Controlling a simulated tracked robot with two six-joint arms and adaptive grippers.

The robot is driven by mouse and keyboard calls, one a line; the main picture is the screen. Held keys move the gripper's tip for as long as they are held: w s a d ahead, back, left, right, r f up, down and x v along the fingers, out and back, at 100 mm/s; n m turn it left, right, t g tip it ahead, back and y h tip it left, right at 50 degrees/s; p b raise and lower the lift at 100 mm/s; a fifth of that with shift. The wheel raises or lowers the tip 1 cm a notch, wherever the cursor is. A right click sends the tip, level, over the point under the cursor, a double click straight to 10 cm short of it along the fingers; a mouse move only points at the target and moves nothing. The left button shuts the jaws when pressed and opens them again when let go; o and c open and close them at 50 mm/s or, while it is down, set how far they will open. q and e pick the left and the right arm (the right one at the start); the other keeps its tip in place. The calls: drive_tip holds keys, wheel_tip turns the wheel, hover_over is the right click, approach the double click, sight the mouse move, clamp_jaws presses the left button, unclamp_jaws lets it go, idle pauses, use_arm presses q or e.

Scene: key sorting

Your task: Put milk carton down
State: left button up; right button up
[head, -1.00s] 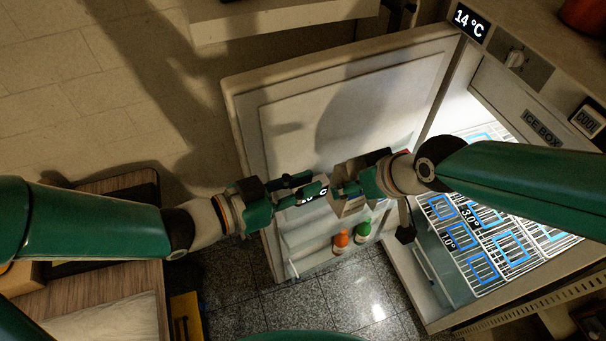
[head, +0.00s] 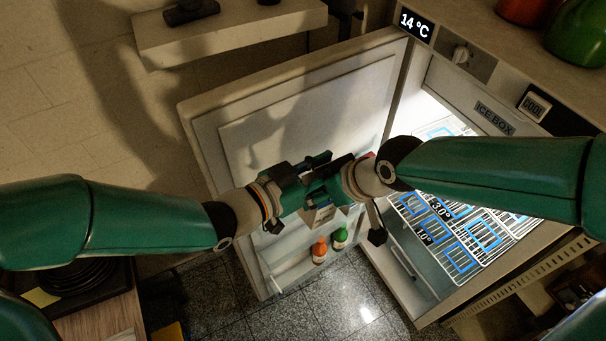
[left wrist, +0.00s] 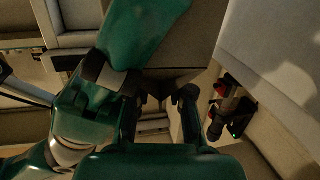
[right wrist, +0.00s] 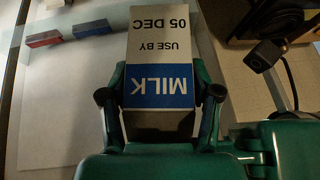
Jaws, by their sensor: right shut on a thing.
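The milk carton (right wrist: 160,60), white with a blue MILK band and a USE BY 05 DEC label, is between the fingers of my right gripper (right wrist: 160,95), which is shut on it. In the head view the carton (head: 318,214) is mostly hidden behind my two grippers. My right gripper (head: 335,178) and my left gripper (head: 308,172) are close together in front of the open fridge door. In the left wrist view my left gripper (left wrist: 160,95) has its fingers apart, near a shaded surface; I cannot tell whether it touches the carton.
The fridge door (head: 290,110) stands open, with an orange bottle (head: 319,251) and a green bottle (head: 340,238) on its low shelf. The fridge's wire rack (head: 455,235) bears blue square outlines and looks empty where visible. A wooden counter (head: 95,315) is at lower left.

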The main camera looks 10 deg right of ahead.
use_arm(q)
drive_tip(key=shift+w+d+f, duration=0.2)
drive_tip(key=shift+w+d, duration=0.05)
drive_tip(key=shift+d, duration=0.15)
use_arm(e)
drive_tip(key=shift+a+r, duration=0.1)
clamp_jaws()
use_arm(q)
clamp_jaws()
drive_tip(key=shift+a, duration=0.1)
drive_tip(key=shift+f, duration=0.1)
use_arm(e)
drive_tip(key=o, duration=1.5)
unclamp_jaws()
drive_tip(key=shift+o, duration=1.1)
use_arm(q)
drive_tip(key=shift+r, duration=0.2)
